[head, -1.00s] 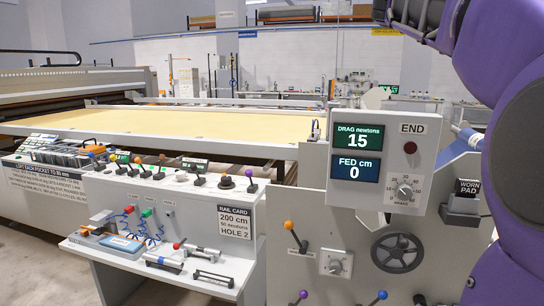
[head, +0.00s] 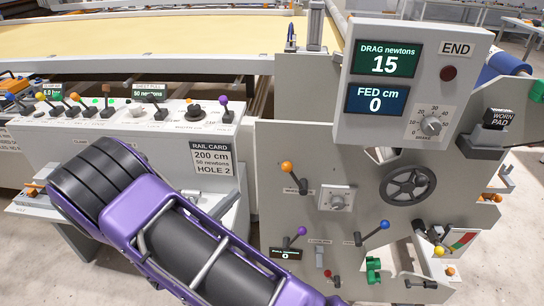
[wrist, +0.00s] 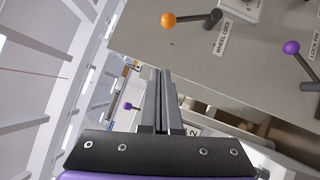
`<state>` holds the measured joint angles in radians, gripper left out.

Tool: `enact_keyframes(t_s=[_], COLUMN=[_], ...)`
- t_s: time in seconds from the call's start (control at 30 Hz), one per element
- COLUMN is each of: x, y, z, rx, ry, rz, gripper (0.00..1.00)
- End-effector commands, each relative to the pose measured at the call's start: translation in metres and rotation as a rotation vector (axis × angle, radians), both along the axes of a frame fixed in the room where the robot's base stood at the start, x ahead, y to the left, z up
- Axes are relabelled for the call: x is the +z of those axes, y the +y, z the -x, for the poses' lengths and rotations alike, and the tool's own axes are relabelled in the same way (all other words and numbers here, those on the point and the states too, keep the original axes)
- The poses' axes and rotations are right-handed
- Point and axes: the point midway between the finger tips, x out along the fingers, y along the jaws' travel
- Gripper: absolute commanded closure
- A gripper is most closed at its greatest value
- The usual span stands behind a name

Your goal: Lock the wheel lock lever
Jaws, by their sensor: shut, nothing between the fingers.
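The wheel lock lever (head: 295,177) has an orange ball and a dark arm. It sits on the grey front panel, left of the handwheel (head: 408,185), with its ball at the upper left end. In the wrist view, the lever (wrist: 190,20) is at the top, next to its WHEEL LOCK label (wrist: 222,38). My gripper (wrist: 158,72) is shut and empty, its fingers side by side. It is apart from the lever, whose ball shows above the fingertips in the wrist view.
A purple-knobbed lever (wrist: 293,50) is to the right in the wrist view. A blue-knobbed lever (head: 373,232) is below the handwheel. The display box (head: 408,85) reads drag 15 and fed 0. The control bench (head: 130,130) stands behind my arm.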

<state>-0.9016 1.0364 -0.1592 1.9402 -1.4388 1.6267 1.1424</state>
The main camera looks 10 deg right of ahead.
Motion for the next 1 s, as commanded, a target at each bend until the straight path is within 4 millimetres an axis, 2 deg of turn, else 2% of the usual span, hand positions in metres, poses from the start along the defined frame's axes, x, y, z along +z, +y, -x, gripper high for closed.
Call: enact_keyframes(t_s=[0.03, 0.13, 0.53, 0.67, 1.0], x=[-0.008, -0.016, -0.015, -0.012, 0.001], y=[-0.001, -0.001, -0.003, -0.014, -0.069], z=[0.01, 0.019, 0.018, 0.009, -0.036], rx=[0.001, 0.003, 0.004, 0.001, 0.0], ry=[0.013, 0.02, 0.018, 0.018, 0.017], rz=[0.018, 0.031, 0.032, 0.031, 0.031], gripper=[1.0, 1.0, 1.0, 1.0, 1.0])
